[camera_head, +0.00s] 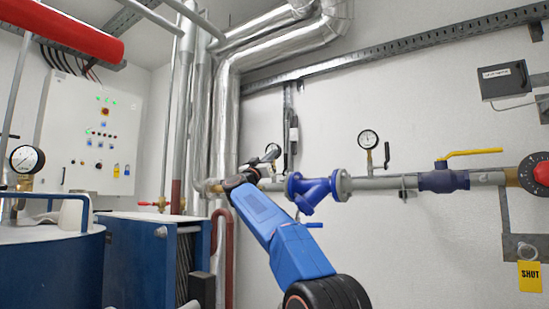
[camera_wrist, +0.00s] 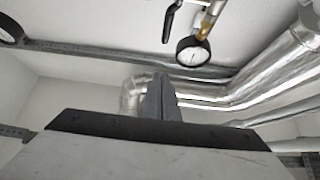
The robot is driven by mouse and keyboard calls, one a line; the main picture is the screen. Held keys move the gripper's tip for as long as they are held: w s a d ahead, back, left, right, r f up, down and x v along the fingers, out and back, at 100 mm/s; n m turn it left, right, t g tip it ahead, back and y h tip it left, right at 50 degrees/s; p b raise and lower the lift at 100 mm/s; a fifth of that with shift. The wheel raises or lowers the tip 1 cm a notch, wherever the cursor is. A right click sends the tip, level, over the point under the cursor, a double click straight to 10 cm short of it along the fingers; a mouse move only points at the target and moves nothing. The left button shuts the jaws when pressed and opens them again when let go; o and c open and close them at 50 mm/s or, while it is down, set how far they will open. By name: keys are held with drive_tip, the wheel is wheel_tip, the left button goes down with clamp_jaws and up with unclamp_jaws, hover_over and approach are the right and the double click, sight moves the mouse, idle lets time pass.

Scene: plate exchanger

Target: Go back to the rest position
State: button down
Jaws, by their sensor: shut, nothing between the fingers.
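My gripper shows in the wrist view (camera_wrist: 159,82) as two grey fingers that meet, shut and empty. In the head view my blue arm reaches up from the bottom, and my gripper (camera_head: 270,154) is small and dark at its end. It appears in front of the wall pipe, left of the blue strainer valve (camera_head: 313,190). I cannot tell how far it is from the pipe. In the wrist view a pressure gauge (camera_wrist: 193,50) shows beyond the fingertips, apart from them in the picture.
Silver insulated pipes (camera_head: 228,110) run up the wall behind my gripper. A yellow-handled valve (camera_head: 444,180) and a gauge (camera_head: 368,139) are on the pipe to the right. A blue plate exchanger (camera_head: 136,262), a blue tank (camera_head: 50,265) and a control cabinet (camera_head: 92,130) stand left.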

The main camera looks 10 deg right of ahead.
drive_tip(key=s+a, duration=0.5)
